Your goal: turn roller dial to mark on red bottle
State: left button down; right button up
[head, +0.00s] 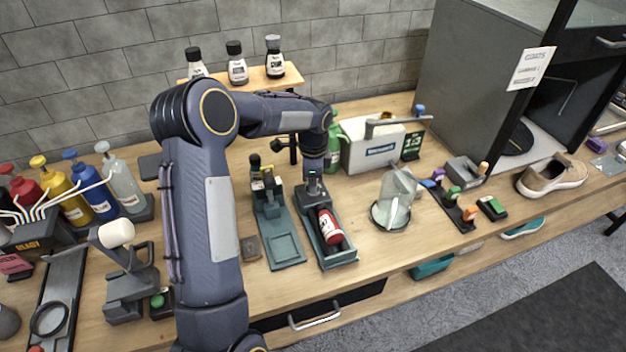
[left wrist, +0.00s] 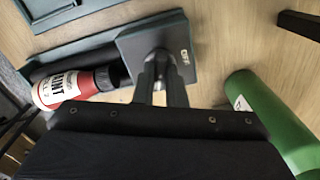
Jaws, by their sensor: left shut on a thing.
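The red bottle (head: 329,227) with a white label and dark cap lies on its side in the grey-green roller tray (head: 342,258). It also shows in the left wrist view (left wrist: 70,88), with its cap toward the grey dial block (left wrist: 135,45). My left gripper (head: 313,182) points down at the block at the tray's far end. In the left wrist view its two fingers (left wrist: 161,78) are shut on the small round dial, which they mostly hide. A small white label sits beside the dial; its mark is too small to read surely. My right gripper is out of view.
A similar tray stand (head: 283,250) stands close on the left of the roller. A green bottle (head: 333,150) stands just behind; it is near the gripper in the left wrist view (left wrist: 268,115). A clear cone-shaped vessel (head: 396,195) stands to the right.

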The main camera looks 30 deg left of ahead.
pick_arm(q)
jog(key=shift+m, duration=1.2)
jog(key=c, duration=1.5)
grip_release()
jog(key=shift+r, duration=0.15)
notch_tip(320, 180, up, 7)
jog(key=shift+r, duration=0.3)
